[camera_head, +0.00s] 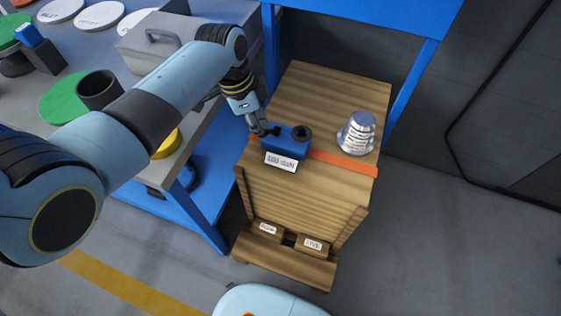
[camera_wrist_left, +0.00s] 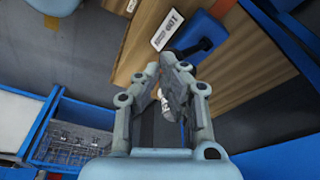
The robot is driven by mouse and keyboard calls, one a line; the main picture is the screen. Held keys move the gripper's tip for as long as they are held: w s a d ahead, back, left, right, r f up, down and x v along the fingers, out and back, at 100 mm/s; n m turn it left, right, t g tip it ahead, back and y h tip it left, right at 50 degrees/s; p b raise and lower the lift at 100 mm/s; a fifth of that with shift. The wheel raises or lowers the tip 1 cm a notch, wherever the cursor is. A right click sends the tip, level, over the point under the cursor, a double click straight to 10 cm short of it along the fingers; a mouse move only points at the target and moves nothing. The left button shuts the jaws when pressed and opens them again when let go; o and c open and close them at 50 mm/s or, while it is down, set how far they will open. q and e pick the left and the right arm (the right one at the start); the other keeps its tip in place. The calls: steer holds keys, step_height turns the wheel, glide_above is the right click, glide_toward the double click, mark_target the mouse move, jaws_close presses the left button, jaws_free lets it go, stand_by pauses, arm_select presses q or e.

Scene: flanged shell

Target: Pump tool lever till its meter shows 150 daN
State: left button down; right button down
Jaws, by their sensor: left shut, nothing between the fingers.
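The blue tool (camera_head: 288,143) lies on top of a wooden stand (camera_head: 325,95), near its left edge. A white label (camera_head: 281,162) hangs at its front; its small print is hard to read, perhaps 100 daN. The tool also shows in the left wrist view (camera_wrist_left: 205,30), with a black part, likely the lever (camera_wrist_left: 196,48), sticking out. My left gripper (camera_head: 264,130) is at the tool's left end, its fingers shut and empty; the fingertips (camera_wrist_left: 160,66) are close beside the black part. I cannot tell whether they touch. My right gripper is not in view.
A silver flanged shell (camera_head: 357,136) stands on the stand, right of the tool. An orange strip (camera_head: 345,163) crosses the top. Labelled wooden blocks (camera_head: 313,244) sit low in front. A grey bench (camera_head: 60,85) with a green disc and black cup is at left.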

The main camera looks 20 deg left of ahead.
arm_select(q)
steer(key=shift+s+f+b, duration=1.6)
steer(key=shift+f+b, duration=1.7)
steer(key=shift+f, duration=2.7)
step_height(320, 180, up, 12)
steer(key=p, duration=1.2)
steer(key=shift+p, duration=0.3)
steer(key=shift+d+f, duration=0.1)
